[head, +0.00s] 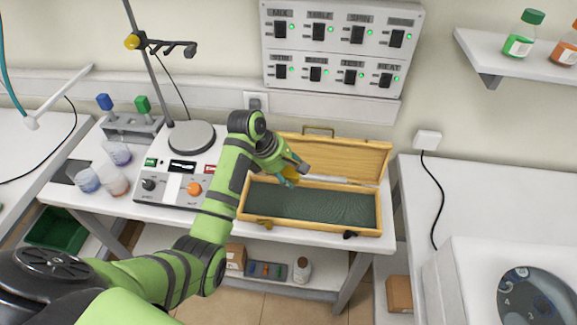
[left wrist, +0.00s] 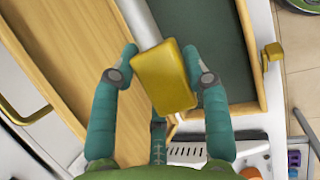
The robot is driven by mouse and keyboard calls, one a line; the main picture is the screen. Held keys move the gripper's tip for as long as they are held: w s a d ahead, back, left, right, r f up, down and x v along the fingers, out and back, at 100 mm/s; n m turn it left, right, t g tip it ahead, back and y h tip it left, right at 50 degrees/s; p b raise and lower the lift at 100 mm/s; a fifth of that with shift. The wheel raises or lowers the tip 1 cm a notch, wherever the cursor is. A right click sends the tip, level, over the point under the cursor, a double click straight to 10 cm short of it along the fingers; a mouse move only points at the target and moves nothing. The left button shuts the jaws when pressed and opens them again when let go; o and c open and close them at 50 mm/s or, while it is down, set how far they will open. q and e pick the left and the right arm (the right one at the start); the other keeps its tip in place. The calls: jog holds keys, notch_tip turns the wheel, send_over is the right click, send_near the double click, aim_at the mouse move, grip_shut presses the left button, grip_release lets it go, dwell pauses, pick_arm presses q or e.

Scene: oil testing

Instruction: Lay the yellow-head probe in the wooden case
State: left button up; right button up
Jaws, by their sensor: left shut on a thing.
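The yellow-head probe (head: 325,179) has a yellow block-shaped head and a pale grey shaft. My left gripper (head: 289,178) is shut on its yellow head, and the shaft points right along the back of the wooden case. In the left wrist view the yellow head (left wrist: 164,78) sits between the teal fingers (left wrist: 164,75), with the shaft running away from me. The wooden case (head: 310,227) is open, its lid raised against the wall, with a dark green lining. It also shows in the left wrist view (left wrist: 248,40). I cannot tell the probe's height above it. My right gripper is out of view.
A hotplate stirrer with a stand (head: 188,140) is left of the case. A rack (head: 132,128) with blue- and green-headed probes and several beakers stand farther left. A switch panel (head: 340,45) hangs behind. A white device (head: 510,280) is at front right.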

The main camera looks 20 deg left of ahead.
pick_arm(q)
jog(key=shift+f, duration=0.7)
jog(key=shift+s+d+f, duration=0.1)
jog(key=shift+d+f, duration=0.05)
jog(key=shift+f, duration=0.8)
notch_tip(320, 180, down, 2)
jog(key=shift+f, duration=0.1)
jog(key=shift+f+b, duration=0.55)
jog(key=shift+f, duration=1.3)
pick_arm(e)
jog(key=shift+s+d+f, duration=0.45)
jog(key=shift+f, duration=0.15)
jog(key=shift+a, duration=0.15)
pick_arm(q)
jog(key=o, duration=1.2)
jog(key=shift+o, duration=0.2)
jog(key=shift+r, duration=0.1)
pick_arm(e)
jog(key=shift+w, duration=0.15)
pick_arm(q)
jog(key=v, duration=1.2)
